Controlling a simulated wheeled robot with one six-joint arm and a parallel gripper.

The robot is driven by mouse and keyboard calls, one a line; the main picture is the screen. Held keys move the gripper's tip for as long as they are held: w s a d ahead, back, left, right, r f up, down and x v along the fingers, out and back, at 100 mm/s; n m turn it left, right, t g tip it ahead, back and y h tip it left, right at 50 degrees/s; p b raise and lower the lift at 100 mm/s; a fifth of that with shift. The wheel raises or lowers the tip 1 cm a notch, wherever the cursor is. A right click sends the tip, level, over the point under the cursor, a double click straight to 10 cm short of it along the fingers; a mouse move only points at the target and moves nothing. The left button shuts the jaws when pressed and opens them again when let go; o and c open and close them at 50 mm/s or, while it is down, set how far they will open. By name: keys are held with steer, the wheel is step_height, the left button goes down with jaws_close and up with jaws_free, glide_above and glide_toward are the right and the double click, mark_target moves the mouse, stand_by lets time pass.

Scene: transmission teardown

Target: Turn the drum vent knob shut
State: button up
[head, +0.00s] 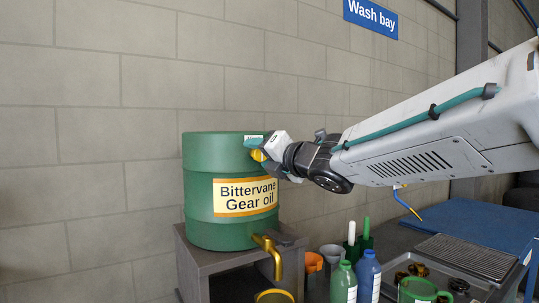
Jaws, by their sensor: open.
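The green drum (207,170), labelled "Bittervane Gear oil" (245,197), stands upright on a grey stand. A small yellow part, seemingly the vent knob (257,156), shows at the upper right of the drum, beside my gripper. My gripper (258,147) reaches in from the right and is open, with its fingers at or around the yellow part. Whether they touch it I cannot tell. The gripper hides much of the knob, and its turn position is not clear. A small label (253,136) sits just above it.
A brass tap (270,250) juts from the drum's lower front above a yellow-rimmed container (273,296). Bottles (368,275), funnels (331,253) and a metal tray (465,256) crowd the lower right.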

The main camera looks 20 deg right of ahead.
steer(key=shift+w+a, duration=0.1)
steer(key=shift+w, duration=0.15)
